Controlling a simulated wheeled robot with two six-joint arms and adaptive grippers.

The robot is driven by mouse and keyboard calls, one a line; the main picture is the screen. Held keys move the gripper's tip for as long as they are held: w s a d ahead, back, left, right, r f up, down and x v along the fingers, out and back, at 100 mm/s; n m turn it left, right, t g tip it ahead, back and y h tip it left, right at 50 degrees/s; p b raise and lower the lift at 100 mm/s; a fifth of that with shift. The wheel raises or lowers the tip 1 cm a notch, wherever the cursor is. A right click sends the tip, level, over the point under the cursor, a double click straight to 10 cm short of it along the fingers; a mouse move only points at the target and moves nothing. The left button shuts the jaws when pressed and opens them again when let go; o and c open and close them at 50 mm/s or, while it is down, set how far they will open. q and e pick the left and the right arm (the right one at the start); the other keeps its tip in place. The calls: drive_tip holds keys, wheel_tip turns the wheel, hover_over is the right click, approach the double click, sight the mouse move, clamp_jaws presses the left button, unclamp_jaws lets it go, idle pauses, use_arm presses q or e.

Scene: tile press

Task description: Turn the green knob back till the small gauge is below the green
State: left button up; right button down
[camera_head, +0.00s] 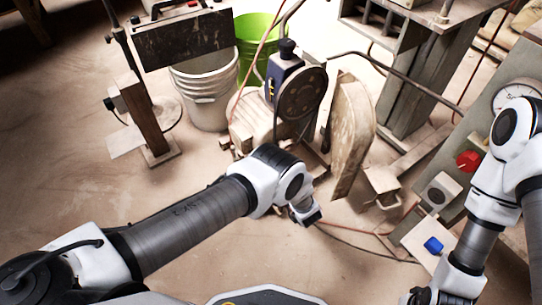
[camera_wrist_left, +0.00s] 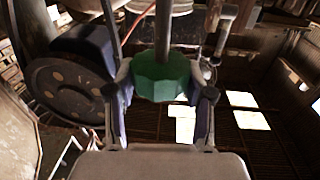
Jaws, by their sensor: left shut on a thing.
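The green knob (camera_wrist_left: 162,78) is faceted and sits between the two fingers of my left gripper (camera_wrist_left: 160,95) in the left wrist view. The fingers press on its two sides, and a grey stem rises from it. In the head view the knob is hidden, and my left wrist is low in front of the machine with the dark disc. A round white-faced gauge (camera_head: 515,97) is on the sloping panel at right, partly covered by my right arm. I cannot make out its needle or a green zone. My right gripper (camera_head: 420,296) is at the bottom edge, its fingers unclear.
The panel at right carries a red knob (camera_head: 468,161) and a blue knob (camera_head: 433,245). The dark disc (camera_head: 301,92) and a worn curved guard (camera_head: 351,125) stand beyond my left wrist. Cables cross the floor.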

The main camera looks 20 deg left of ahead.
use_arm(q)
drive_tip(key=shift+n+g+y, duration=0.5)
drive_tip(key=shift+g, duration=0.1)
drive_tip(key=o, duration=1.2)
